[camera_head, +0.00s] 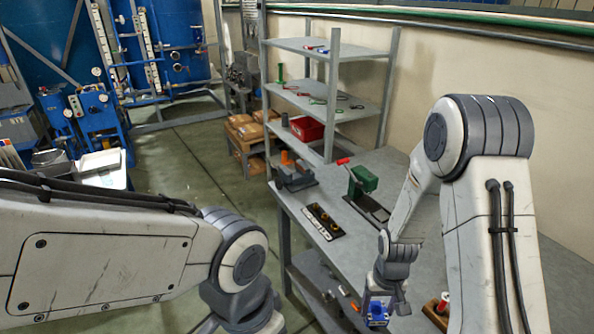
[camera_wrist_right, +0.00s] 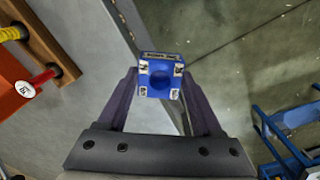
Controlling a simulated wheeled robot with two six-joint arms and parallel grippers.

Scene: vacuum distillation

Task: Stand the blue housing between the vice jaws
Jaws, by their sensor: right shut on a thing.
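The blue housing (camera_head: 376,311) is in my right gripper (camera_head: 381,303), low at the front of the bench in the head view. In the right wrist view the housing (camera_wrist_right: 160,78) sits between the two dark fingertips of the right gripper (camera_wrist_right: 158,88). It shows a face with a round dark recess and pale corner marks, and a label along its top. A grey vice-like fixture (camera_head: 294,178) with an orange part stands at the bench's far left corner, well away from the housing; its jaw gap is not clear. My left gripper is out of view below the left arm.
A green press-like device with a red handle (camera_head: 363,179) and a dark plate with round holes (camera_head: 324,221) are on the bench (camera_head: 335,258). In the wrist view a wooden rack (camera_wrist_right: 45,35) and an orange block (camera_wrist_right: 12,85) lie left. Shelving stands behind.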

